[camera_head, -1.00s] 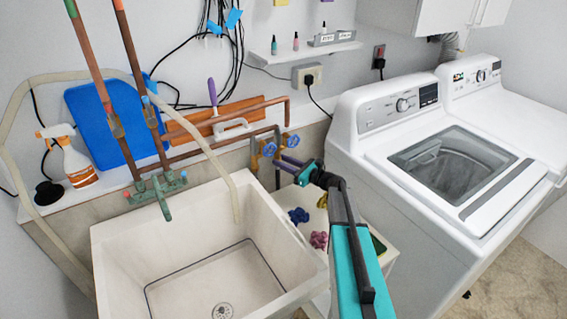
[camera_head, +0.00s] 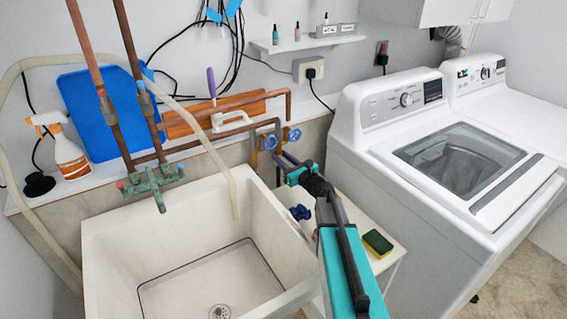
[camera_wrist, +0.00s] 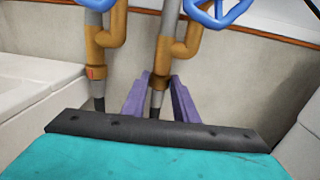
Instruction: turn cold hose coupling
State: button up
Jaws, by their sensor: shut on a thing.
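Two brass valves with blue wheel handles stand side by side on the wall in the wrist view. The right valve (camera_wrist: 172,48) has a brass hose coupling (camera_wrist: 158,82) at its lower end with a dark hose below. My gripper (camera_wrist: 158,92) has its purple fingers on both sides of this coupling, shut on it. The left valve (camera_wrist: 104,35) has a similar coupling (camera_wrist: 95,73) with a red mark, apart from my fingers. In the head view my gripper (camera_head: 284,160) is below the blue handles (camera_head: 281,138); the held coupling is too small to tell there.
A white sink (camera_head: 110,238) with a green tap (camera_head: 152,186) lies to the left. A white washing machine (camera_head: 400,165) stands close on the right. A small white stand (camera_head: 385,262) under my arm carries a sponge (camera_head: 378,243) and a blue item (camera_head: 300,212).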

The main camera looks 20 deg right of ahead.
jog(key=shift+r+m+h+b, duration=0.1)
jog(key=shift+m+h+b, duration=0.2)
jog(key=shift+h+b, duration=0.1)
jog(key=o, duration=1.1)
jog(key=shift+c, duration=0.2)
jog(key=shift+s, duration=0.1)
